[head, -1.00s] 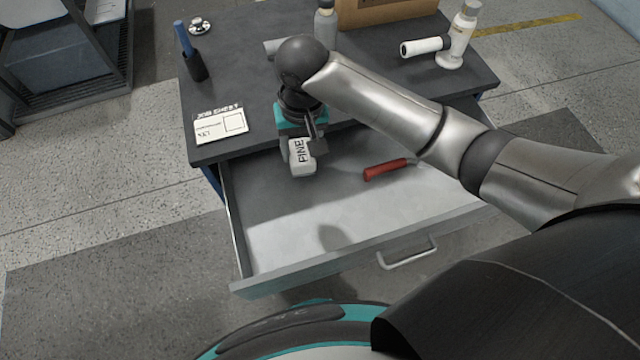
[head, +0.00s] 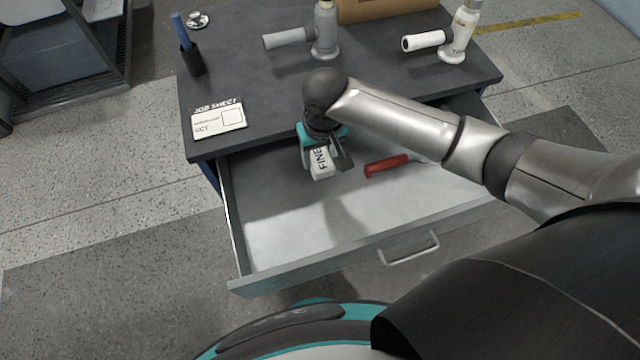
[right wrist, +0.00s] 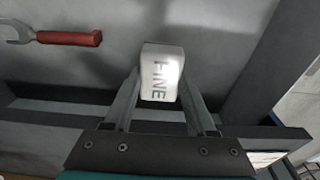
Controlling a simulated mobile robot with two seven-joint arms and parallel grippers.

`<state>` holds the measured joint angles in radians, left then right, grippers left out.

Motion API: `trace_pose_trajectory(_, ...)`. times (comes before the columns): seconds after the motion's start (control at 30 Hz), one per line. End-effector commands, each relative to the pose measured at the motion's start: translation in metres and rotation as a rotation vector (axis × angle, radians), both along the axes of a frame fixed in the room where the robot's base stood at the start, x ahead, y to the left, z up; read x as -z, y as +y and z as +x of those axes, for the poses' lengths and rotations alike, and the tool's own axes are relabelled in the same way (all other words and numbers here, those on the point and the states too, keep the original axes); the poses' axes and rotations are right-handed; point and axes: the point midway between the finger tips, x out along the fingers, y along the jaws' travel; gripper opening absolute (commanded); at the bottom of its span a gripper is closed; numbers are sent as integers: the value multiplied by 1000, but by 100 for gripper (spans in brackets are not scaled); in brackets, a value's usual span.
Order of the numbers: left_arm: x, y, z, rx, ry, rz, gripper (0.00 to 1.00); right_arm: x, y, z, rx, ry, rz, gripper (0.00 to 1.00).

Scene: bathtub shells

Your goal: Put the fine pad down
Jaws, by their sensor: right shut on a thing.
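The fine pad (head: 321,163) is a small white block marked FINE. My right gripper (head: 322,157) is shut on it, over the open drawer (head: 290,225) near the desk's front edge. In the right wrist view the pad (right wrist: 161,72) sits between the two fingertips (right wrist: 160,92), with the drawer floor (right wrist: 215,50) behind it. I cannot tell whether the pad touches the drawer floor. My left gripper does not show.
A red-handled tool (head: 388,165) lies in the drawer right of the pad. The drawer's front part is clear. On the desk (head: 255,75) are a job sheet (head: 218,118), a pen cup (head: 192,62), a grey sprayer-like tool (head: 325,35) and a white one (head: 458,38).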

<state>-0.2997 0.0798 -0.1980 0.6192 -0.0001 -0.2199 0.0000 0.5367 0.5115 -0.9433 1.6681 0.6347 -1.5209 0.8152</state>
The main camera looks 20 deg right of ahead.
Motion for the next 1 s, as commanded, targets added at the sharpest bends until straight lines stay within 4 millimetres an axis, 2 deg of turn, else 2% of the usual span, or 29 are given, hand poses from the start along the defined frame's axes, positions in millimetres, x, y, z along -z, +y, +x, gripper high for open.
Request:
trace_pose_trajectory(0.03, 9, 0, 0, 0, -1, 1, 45, 19, 0, -1, 0, 2, -2, 12)
trace_pose_trajectory(0.1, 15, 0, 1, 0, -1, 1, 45, 37, -1, -1, 0, 3, -2, 12)
trace_pose_trajectory(0.2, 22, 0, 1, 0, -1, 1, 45, 58, 0, -1, 0, 3, -1, 12)
trace_pose_trajectory(0.3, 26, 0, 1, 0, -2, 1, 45, 71, 0, 0, 0, 1, 0, 12)
trace_pose_trajectory(0.47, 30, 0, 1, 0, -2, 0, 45, 82, 0, 0, 0, 1, -1, 12)
trace_pose_trajectory(0.53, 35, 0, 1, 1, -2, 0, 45, 93, 0, 0, 0, 1, -1, 12)
trace_pose_trajectory(0.7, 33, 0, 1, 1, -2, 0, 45, 109, 0, 0, 0, 0, 0, 12)
trace_pose_trajectory(1.0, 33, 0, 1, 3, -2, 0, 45, 115, 0, -1, -1, 2, -1, 12)
